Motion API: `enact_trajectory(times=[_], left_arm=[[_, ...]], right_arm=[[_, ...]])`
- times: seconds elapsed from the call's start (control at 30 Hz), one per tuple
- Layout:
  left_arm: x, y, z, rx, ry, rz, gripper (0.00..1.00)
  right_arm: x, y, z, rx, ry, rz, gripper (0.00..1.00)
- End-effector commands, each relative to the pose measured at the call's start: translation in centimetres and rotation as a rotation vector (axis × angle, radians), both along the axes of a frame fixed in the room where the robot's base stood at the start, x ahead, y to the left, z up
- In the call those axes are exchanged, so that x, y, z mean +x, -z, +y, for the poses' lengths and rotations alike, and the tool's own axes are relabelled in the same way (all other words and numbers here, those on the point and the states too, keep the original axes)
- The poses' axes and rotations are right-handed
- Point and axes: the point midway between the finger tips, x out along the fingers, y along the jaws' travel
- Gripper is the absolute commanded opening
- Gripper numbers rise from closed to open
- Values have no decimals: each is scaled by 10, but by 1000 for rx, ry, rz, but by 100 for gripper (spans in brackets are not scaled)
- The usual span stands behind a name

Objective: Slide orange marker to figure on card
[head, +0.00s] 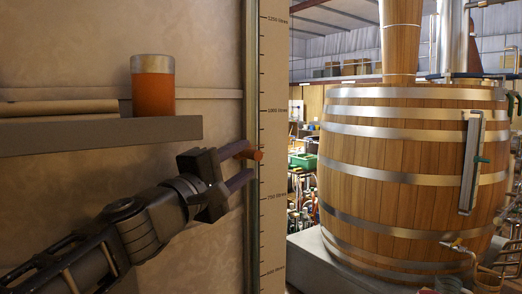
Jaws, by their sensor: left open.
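A tall pale scale (273,60) with black ticks and litre labels runs vertically along the edge of the wall. The small orange marker (257,155) sits at the scale's left edge, between the 1000 and 750 litres labels, roughly midway. My left gripper (246,163) reaches in from the left, with its two dark fingers apart, one above the other. The marker is at the fingertips, close to the upper finger; I cannot tell whether they touch. No card with a figure can be made out. My right gripper is not in view.
A large wooden barrel (400,145) with metal hoops stands at the right. The wall beneath the shelf is bare.

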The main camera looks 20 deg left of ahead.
Motion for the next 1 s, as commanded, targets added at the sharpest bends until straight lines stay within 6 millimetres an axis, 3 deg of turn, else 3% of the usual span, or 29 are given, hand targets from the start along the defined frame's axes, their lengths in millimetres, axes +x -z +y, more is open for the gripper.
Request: enact_trajectory(times=[0.5,0.87,1.0], left_arm=[[67,-12,-9,-1,0,2,41],[72,-13,-10,0,0,0,41],[71,-13,-10,0,0,1,29]], right_arm=[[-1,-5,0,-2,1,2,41],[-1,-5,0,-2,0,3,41],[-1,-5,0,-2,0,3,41]])
